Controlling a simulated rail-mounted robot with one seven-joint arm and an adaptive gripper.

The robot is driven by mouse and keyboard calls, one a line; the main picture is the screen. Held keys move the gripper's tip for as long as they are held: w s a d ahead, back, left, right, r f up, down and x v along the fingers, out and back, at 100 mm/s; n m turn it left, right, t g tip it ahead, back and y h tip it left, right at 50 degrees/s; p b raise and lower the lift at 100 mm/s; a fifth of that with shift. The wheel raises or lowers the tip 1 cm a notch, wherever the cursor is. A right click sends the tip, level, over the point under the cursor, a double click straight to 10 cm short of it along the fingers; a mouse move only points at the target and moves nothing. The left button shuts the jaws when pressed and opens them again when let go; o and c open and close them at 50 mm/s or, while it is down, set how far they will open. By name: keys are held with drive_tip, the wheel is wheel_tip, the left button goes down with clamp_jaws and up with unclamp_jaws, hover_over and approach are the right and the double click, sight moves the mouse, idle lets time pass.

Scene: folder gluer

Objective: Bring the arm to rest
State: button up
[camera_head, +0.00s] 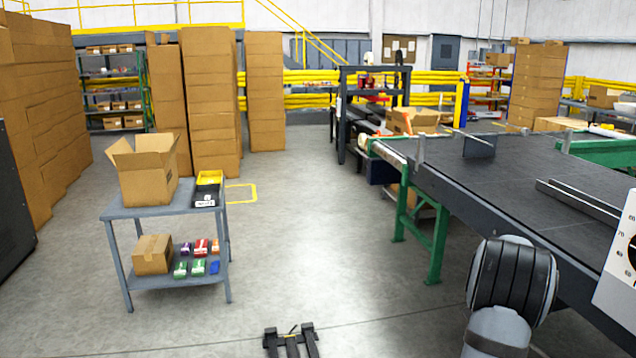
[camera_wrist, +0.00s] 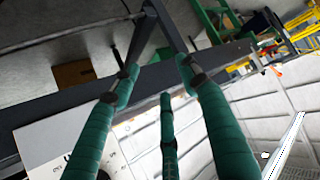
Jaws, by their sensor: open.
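My gripper (camera_wrist: 158,80) shows in the wrist view with several teal fingers with dark joints. The fingers are spread apart and nothing is between them. Past the fingertips are a dark beam and grey floor, seen tilted. A part of my arm (camera_head: 512,275), grey with a black ribbed band, shows at the lower right of the head view, beside the conveyor's near edge. The gripper itself is not visible in the head view.
A black-topped conveyor (camera_head: 560,205) with green legs fills the right. A white panel with numbers (camera_head: 620,262) stands at its near end and shows in the wrist view (camera_wrist: 50,142). A cart (camera_head: 125,213) with boxes stands left. The middle floor (camera_head: 310,220) is clear.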

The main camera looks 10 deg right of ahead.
drive_tip(key=s+a+f+n+g+y, duration=0.1)
drive_tip(key=s+f+n+g, duration=0.2)
drive_tip(key=s+n, duration=0.2)
drive_tip(key=s+d+r+n+g+h+b, duration=0.2)
drive_tip(key=s+d+r+n+g, duration=0.1)
drive_tip(key=s+d, duration=0.3)
drive_tip(key=s+d+r+n+h+b, duration=0.1)
drive_tip(key=s+d+r+h+b, duration=0.1)
drive_tip(key=r+h+b, duration=0.3)
drive_tip(key=s+d+r+n+h+b, duration=0.2)
drive_tip(key=d+r+h+b, duration=0.2)
drive_tip(key=r+b, duration=0.3)
wheel_tip(320, 180, up, 4)
drive_tip(key=shift+s+d+f+g+h+b, duration=0.15)
drive_tip(key=shift+s+d+g+h+b, duration=0.1)
drive_tip(key=shift+g+h+b, duration=0.2)
drive_tip(key=shift+p, duration=0.3)
